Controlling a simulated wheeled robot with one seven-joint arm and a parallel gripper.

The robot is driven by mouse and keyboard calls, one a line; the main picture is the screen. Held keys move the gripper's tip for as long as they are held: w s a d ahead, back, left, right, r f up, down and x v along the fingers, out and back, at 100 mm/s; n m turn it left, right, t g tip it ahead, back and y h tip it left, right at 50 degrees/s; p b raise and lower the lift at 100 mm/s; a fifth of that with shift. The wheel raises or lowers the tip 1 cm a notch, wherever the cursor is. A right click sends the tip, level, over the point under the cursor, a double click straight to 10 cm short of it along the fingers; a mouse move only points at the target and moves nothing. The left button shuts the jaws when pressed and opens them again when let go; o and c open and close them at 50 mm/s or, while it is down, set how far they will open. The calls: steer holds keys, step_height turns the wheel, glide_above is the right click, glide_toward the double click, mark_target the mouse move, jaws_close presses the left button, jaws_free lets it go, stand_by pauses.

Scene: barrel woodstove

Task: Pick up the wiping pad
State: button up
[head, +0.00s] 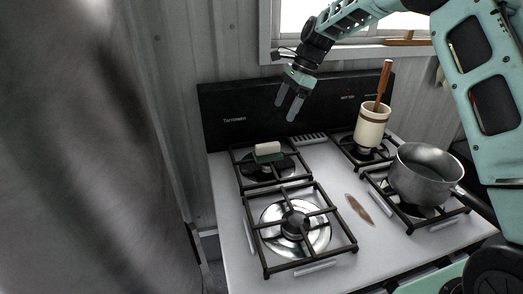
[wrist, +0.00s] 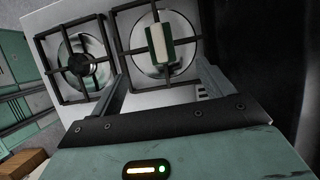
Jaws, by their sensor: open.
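The wiping pad (head: 268,152) is a small block with a pale cream top and a green lower part. It rests on the grate of the back left burner. In the wrist view the pad (wrist: 159,44) lies on the burner grate, beyond and roughly between my fingers. My gripper (head: 288,108) is open and empty, above the back of the stove and higher than the pad. Its fingers point down. In the wrist view my gripper (wrist: 160,85) shows both fingers spread apart, with nothing between them.
The white stovetop (head: 232,238) has black grates. A cream crock (head: 371,128) with a wooden-handled utensil stands on the back right burner. A grey saucepan (head: 425,172) sits on the front right burner. A brown spoon-shaped item (head: 358,208) lies between burners. The front left burner (head: 296,226) is empty.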

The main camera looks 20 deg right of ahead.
steer(key=p, duration=0.3)
glide_toward(269, 144)
steer(key=x, duration=0.5)
steer(key=shift+a+f, duration=0.15)
steer(key=shift+a, duration=0.1)
steer(key=shift+d+p+x, duration=0.2)
steer(key=shift+p+x, duration=1)
steer(key=shift+x, duration=1.75)
steer(key=shift+f, duration=0.1)
steer(key=shift+c, duration=0.3)
steer(key=c, duration=1)
